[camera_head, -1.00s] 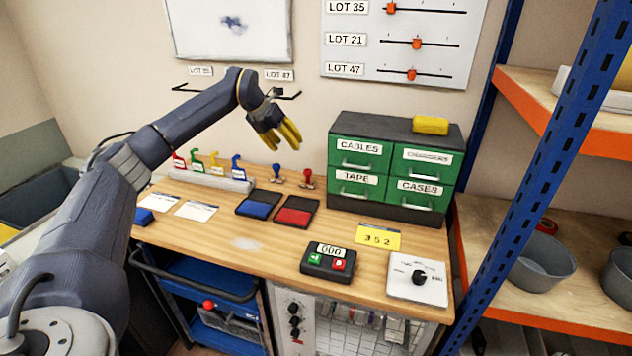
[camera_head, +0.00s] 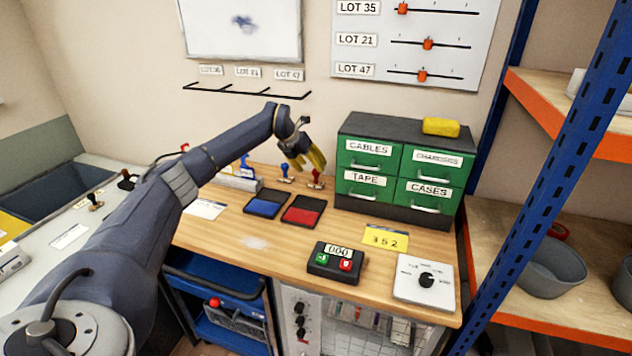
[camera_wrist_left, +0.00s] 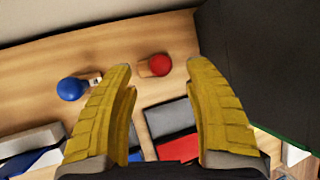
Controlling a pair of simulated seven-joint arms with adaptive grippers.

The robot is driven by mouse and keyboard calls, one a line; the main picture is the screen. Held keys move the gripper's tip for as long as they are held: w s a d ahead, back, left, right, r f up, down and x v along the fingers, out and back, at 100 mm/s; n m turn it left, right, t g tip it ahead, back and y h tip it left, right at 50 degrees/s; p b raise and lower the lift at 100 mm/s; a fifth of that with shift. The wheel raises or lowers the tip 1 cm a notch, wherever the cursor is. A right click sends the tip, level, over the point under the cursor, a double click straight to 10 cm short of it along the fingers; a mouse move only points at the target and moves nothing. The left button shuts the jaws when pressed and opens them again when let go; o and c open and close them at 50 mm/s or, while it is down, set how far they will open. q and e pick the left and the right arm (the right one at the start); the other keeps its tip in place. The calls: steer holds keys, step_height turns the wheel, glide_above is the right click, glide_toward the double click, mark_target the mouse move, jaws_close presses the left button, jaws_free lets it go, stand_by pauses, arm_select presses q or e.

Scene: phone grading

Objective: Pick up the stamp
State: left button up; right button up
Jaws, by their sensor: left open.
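A red-handled stamp (camera_head: 316,181) and a blue-handled stamp (camera_head: 285,172) stand upright on the wooden bench, behind the ink pads. My left gripper (camera_head: 307,164) is open and empty, close above the red stamp and partly in front of it. In the left wrist view, the red knob (camera_wrist_left: 158,65) shows in the gap between the open fingertips (camera_wrist_left: 163,70), a little beyond them. The blue knob (camera_wrist_left: 71,89) lies outside the left-hand finger there. My right gripper is not in view.
A blue ink pad (camera_head: 266,203) and a red ink pad (camera_head: 303,211) lie in front of the stamps. The green drawer cabinet (camera_head: 398,173) stands close to the right of the red stamp. A keypad box (camera_head: 337,263) is nearer the bench front.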

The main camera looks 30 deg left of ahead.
mark_target(314, 170)
arm_select(q)
steer(key=shift+x, duration=2.4)
steer(key=shift+s, duration=0.1)
steer(key=shift+c, duration=0.2)
jaws_close()
